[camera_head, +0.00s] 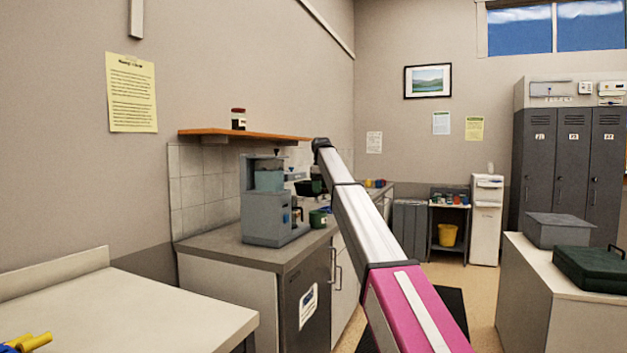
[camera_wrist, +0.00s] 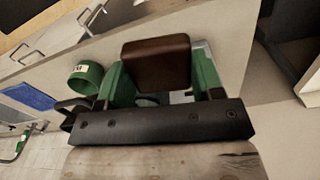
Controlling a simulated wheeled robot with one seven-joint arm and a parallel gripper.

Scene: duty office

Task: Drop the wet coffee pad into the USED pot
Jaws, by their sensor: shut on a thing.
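In the wrist view my gripper (camera_wrist: 160,82) has its green fingers closed on the two sides of a dark brown, rounded-square pad (camera_wrist: 157,64), the coffee pad. A green pot (camera_wrist: 85,78) with a small white label stands to the left of the pad, apart from it. The label is too small to read. In the head view a green pot (camera_head: 317,218) stands on the counter beside the grey coffee machine (camera_head: 268,215). The end of my arm is above that area, and the pad is hard to make out there.
The grey counter (camera_head: 228,246) holds the machine under an orange-brown shelf (camera_head: 240,134) with a jar (camera_head: 238,119). In the wrist view a blue patch (camera_wrist: 30,96) lies left of the pot. A white table (camera_head: 120,312) is at front left. Lockers (camera_head: 571,150) stand at right.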

